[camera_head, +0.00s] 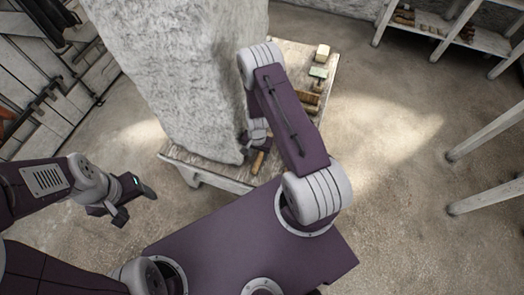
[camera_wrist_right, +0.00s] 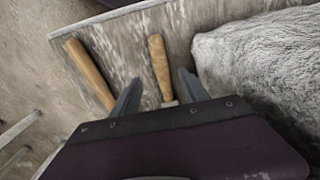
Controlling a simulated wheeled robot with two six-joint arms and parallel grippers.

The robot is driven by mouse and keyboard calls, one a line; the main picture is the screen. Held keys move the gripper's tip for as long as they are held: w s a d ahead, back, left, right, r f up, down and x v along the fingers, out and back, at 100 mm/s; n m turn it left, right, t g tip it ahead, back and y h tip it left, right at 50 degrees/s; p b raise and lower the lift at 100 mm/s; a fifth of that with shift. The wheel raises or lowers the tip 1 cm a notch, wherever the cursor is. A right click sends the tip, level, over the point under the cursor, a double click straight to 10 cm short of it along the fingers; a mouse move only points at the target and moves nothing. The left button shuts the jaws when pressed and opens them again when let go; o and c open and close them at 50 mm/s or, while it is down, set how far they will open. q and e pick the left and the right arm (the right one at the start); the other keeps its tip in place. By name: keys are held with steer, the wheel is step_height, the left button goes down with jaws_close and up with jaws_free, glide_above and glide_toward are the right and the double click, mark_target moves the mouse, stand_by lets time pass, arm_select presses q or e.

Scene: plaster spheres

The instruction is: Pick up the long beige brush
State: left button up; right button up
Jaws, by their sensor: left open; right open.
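In the right wrist view two tan wooden handles lie on the worn table. One handle (camera_wrist_right: 158,62) lies between the fingers of my open right gripper (camera_wrist_right: 160,92), not clamped; a grey part shows at its lower end. A longer-looking handle (camera_wrist_right: 90,74) lies left of the left finger, its lower end hidden by my gripper. I cannot tell which one is the long beige brush. In the head view a tan handle (camera_head: 258,162) shows just below my right gripper (camera_head: 254,143), partly hidden by my arm. My left gripper (camera_head: 134,202) is open and empty, left of the table.
A large rough stone block (camera_head: 185,75) stands on the table (camera_head: 215,173), close on the right in the wrist view (camera_wrist_right: 260,60). A pale block (camera_head: 322,52), a greenish item (camera_head: 318,73) and brown items (camera_head: 309,98) lie at the table's far right. Shelves (camera_head: 445,30) stand behind.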

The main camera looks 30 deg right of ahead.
mark_target(257, 161)
step_height(257, 161, down, 2)
steer(key=shift+f+b, duration=0.1)
steer(key=shift+b, duration=0.3)
steer(key=shift+a, duration=0.1)
step_height(257, 161, down, 5)
steer(key=b, duration=0.5)
steer(key=shift+a, duration=0.1)
arm_select(q)
step_height(257, 161, down, 7)
arm_select(e)
steer(key=shift+r, duration=0.2)
jaws_close()
